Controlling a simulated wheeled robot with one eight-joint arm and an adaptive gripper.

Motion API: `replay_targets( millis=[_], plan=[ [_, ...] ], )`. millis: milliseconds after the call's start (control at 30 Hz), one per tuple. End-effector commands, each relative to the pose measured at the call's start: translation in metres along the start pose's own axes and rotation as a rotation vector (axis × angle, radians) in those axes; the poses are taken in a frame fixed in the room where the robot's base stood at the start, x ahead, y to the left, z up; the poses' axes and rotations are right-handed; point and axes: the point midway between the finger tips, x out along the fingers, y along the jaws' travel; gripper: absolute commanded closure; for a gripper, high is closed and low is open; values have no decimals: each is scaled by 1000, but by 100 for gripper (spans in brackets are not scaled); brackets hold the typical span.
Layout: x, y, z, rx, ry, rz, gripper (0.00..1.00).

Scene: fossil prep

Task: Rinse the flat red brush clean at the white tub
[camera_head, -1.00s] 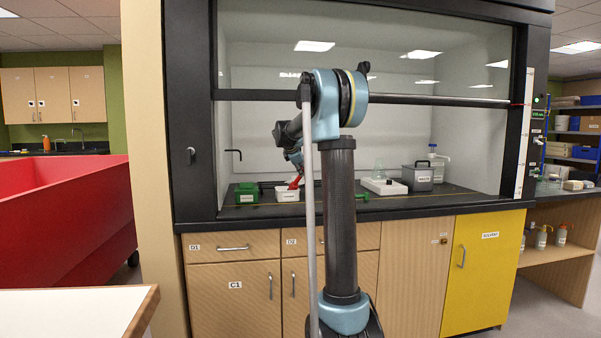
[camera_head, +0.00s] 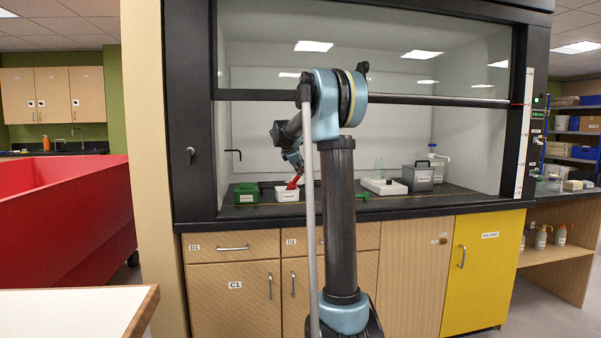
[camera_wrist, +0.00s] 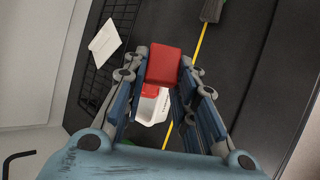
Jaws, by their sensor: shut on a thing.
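The flat red brush (camera_wrist: 163,65) is held between the fingers of my gripper (camera_wrist: 163,84), which is shut on it. In the head view the red brush (camera_head: 294,183) slants down to the white tub (camera_head: 287,196). The white tub also shows in the wrist view (camera_wrist: 151,110), partly hidden behind the brush and fingers. The brush's lower end is over or inside the tub; I cannot tell how deep. The bristles are not clearly visible.
A green tub (camera_head: 246,194) stands just left of the white tub. A black wire rack (camera_wrist: 92,88) with a white card (camera_wrist: 104,42) lies nearby. Further right on the hood's worktop are a white tray (camera_head: 383,186), a grey container (camera_head: 417,177) and a bottle (camera_head: 437,167).

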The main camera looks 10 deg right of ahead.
Motion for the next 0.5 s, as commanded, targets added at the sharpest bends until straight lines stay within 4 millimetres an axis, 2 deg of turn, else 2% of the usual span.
replay_targets(
  millis=[500],
  plan=[
    [-22,22,12,0,0,0,98]
  ],
)
